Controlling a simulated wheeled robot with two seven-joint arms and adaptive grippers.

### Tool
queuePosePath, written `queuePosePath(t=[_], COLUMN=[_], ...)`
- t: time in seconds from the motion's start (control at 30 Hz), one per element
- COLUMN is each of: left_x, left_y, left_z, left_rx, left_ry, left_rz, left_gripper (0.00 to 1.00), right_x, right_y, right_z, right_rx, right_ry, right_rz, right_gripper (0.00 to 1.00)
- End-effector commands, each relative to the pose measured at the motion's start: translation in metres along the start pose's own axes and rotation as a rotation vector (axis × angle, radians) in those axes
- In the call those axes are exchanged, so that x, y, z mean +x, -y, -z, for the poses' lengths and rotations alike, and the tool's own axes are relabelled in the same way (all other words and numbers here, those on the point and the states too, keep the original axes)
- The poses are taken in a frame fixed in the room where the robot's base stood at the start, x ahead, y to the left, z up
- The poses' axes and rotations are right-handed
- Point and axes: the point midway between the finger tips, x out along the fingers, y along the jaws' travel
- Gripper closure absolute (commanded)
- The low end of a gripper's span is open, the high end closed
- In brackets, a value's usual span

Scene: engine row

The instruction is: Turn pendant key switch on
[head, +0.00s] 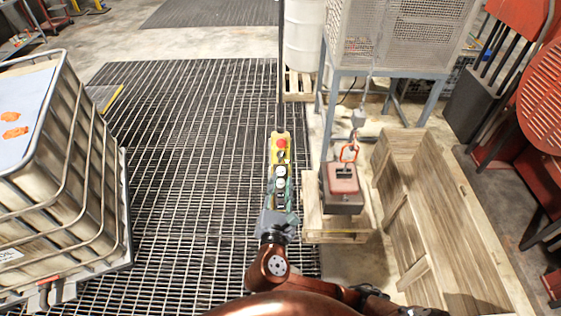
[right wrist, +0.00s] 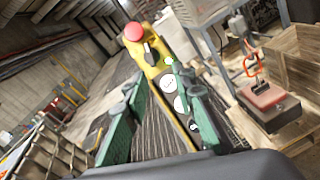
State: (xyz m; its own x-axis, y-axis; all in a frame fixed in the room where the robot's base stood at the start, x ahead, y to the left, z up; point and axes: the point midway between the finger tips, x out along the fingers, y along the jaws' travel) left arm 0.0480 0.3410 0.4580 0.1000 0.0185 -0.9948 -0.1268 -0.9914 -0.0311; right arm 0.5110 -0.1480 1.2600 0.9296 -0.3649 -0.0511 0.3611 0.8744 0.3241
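The yellow pendant (head: 273,152) hangs upright from a thin cable in the middle of the head view. It carries a red mushroom button (head: 282,143) at the top, a small dark switch below it and white round buttons (head: 280,171) further down. In the right wrist view the pendant (right wrist: 160,69) slants, and the dark key switch (right wrist: 151,55) sits just under the red button (right wrist: 133,32). My right gripper (head: 279,207) is at the pendant's lower end. Its green fingers (right wrist: 162,80) are spread, with the pendant showing between them; contact is unclear. My left gripper is out of view.
A caged white tank (head: 60,150) stands at left on the grating (head: 180,190). Right of the pendant, a red-topped block (head: 343,178) sits on a small pallet (head: 335,235), beside a long wooden crate (head: 425,215). A perforated metal cabinet (head: 395,35) stands behind.

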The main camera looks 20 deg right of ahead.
Motion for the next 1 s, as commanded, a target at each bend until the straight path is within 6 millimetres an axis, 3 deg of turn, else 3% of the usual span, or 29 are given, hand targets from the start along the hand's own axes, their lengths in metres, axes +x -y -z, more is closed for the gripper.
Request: queuePosePath(t=[0.17, 0.6, 1.0], left_x=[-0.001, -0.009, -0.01], left_y=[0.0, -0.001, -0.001], left_z=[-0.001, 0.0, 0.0], left_rx=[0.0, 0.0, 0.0], left_ry=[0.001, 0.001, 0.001], left_rz=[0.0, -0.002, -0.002], left_gripper=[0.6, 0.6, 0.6], right_x=[0.002, 0.065, 0.073], right_y=[-0.013, -0.014, -0.014], right_z=[-0.012, -0.014, -0.013], right_rx=[-0.077, -0.075, -0.073], right_ry=[0.053, 0.05, 0.046], right_rz=[-0.024, -0.022, -0.022], right_gripper=[0.75, 0.75, 0.75])
